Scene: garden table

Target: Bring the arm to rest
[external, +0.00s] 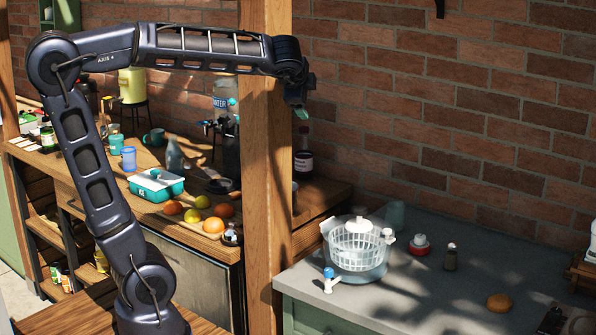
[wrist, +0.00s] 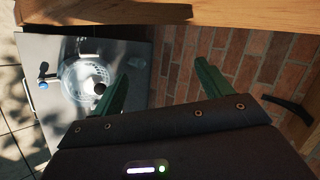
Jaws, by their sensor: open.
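My gripper (external: 301,103) is at the end of my raised arm, high in front of the wooden post and well above both counters. In the wrist view its two green fingers (wrist: 158,92) are spread apart with nothing between them. My arm rises from its base at the lower left, bends at the elbow at the upper left and reaches to the right. The fingers are small and partly dark in the external view.
A wooden post (external: 266,170) stands close by my gripper. A white basket (external: 357,245) stands on the grey counter (external: 430,300) at the right. Fruit and a teal box (external: 156,185) are on the wooden counter. A brick wall (external: 450,100) is behind.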

